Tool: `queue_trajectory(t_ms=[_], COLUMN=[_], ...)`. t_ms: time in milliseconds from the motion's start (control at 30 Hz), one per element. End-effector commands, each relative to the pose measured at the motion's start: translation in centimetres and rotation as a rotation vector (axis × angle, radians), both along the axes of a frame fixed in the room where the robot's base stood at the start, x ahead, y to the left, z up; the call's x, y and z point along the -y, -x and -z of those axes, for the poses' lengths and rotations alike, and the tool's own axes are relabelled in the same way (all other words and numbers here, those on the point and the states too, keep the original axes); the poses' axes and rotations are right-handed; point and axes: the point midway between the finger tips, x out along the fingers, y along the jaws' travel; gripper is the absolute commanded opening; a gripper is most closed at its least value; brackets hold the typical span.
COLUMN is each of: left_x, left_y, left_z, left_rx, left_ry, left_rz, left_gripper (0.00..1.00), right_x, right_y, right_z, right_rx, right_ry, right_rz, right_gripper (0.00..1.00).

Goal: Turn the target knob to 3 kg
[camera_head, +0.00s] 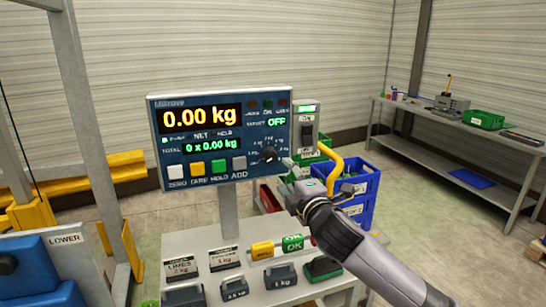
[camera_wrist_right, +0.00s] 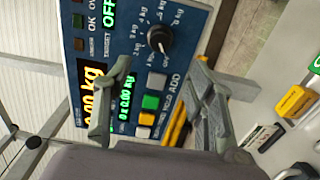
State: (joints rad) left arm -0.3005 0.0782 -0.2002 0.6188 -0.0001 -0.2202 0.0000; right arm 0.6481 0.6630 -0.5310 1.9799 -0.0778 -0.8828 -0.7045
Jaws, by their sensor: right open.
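The target knob (camera_head: 268,154) is a round black dial at the lower right of the blue scale panel (camera_head: 216,172). It also shows in the right wrist view (camera_wrist_right: 159,38), ringed by kg labels, with a pale pointer mark; the exact setting is too small to read. The target readout (camera_head: 276,122) shows a green OFF. The main display (camera_head: 201,117) shows 0.00 kg. My right gripper (camera_head: 288,166) is open and empty, just right of the knob and apart from it. In the wrist view the fingers (camera_wrist_right: 160,68) spread below the knob. My left gripper is out of view.
Several buttons (camera_head: 204,168) line the panel's lower edge, left of the knob. Dark weights (camera_head: 281,277) and label cards stand on the table below. Blue crates (camera_head: 358,190) stand behind my right arm. A grey bench (camera_head: 460,140) stands at the far right.

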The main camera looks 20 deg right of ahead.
Motion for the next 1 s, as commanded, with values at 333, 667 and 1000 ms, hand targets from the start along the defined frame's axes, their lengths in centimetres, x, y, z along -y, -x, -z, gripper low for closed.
queue_trajectory(t_ms=[333, 667, 1000], left_x=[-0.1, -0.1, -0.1], left_y=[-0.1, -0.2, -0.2], left_z=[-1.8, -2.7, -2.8], left_rx=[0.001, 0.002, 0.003], left_ry=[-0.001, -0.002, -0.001], left_rz=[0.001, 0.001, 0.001], left_gripper=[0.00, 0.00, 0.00], right_x=[-0.2, -0.4, -0.4], right_y=[-6.8, -11.1, -12.0], right_z=[-0.2, -0.1, 0.0], right_rx=[-0.001, 0.000, 0.000], right_ry=[-0.003, -0.002, -0.001], right_rz=[0.001, 0.001, -0.001], right_gripper=[0.51, 0.51, 0.51])
